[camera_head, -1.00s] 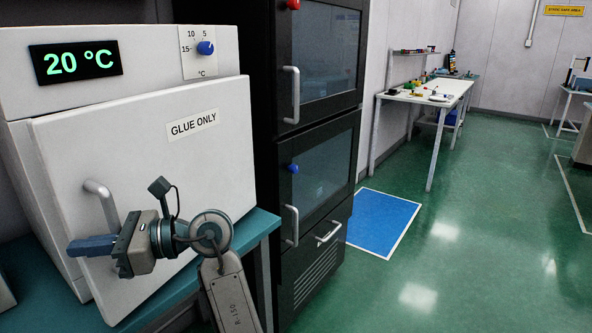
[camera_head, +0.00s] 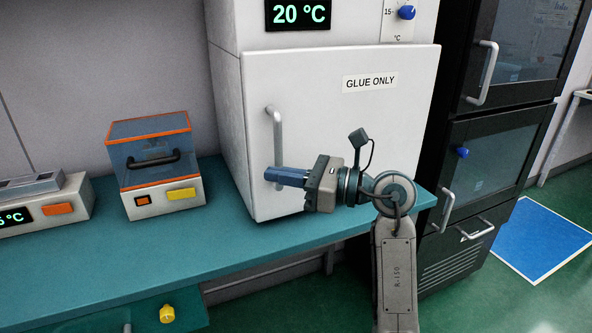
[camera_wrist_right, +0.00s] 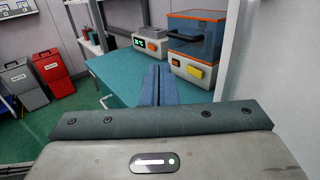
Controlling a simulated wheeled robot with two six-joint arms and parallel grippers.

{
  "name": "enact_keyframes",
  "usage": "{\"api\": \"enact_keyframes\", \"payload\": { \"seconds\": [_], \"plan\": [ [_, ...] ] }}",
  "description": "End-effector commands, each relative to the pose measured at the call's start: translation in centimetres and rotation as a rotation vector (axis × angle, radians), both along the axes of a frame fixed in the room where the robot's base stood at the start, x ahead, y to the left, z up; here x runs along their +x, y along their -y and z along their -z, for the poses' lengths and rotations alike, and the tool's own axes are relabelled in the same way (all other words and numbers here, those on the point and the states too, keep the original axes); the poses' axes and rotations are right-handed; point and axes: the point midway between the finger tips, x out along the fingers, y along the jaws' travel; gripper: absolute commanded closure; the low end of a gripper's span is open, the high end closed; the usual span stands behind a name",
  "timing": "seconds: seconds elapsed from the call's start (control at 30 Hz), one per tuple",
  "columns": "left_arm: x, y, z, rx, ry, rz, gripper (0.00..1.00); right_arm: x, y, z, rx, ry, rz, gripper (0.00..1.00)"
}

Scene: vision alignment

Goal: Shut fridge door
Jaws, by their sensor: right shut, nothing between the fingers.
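The fridge is a white cabinet with a green "20 °C" display (camera_head: 298,13). Its white door (camera_head: 340,130) bears a "GLUE ONLY" label and a grey bar handle (camera_head: 276,135) near its left edge. The door sits against or very near the cabinet front; I cannot tell whether a thin gap is left. My right gripper (camera_head: 268,174) is shut and empty, its blue fingers pointing left across the handle's lower end. Whether they touch the handle or door is unclear. In the right wrist view the closed fingers (camera_wrist_right: 157,70) point over the bench. My left gripper is not in view.
The teal bench (camera_head: 130,255) bears a box with a blue, orange-edged lid (camera_head: 152,150) and a device with an orange button (camera_head: 58,209). A black cabinet (camera_head: 485,160) stands right of the fridge.

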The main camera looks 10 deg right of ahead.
Motion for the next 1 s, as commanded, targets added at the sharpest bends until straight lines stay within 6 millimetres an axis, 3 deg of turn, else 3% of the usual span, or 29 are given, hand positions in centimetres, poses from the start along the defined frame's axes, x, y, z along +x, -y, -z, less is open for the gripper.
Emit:
{"api": "enact_keyframes", "payload": {
  "seconds": [0.13, 0.5, 1.0],
  "plan": [
    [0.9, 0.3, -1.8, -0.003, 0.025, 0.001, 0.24, -2.3, 0.6, 0.2, -0.002, 0.001, 0.002, 1.00],
    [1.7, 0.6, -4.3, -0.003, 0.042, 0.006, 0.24, -7.8, 1.9, 0.2, -0.002, 0.001, 0.002, 1.00],
    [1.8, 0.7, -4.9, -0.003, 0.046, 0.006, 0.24, -8.7, 2.0, 0.1, 0.017, -0.003, -0.006, 1.00]
  ]
}}
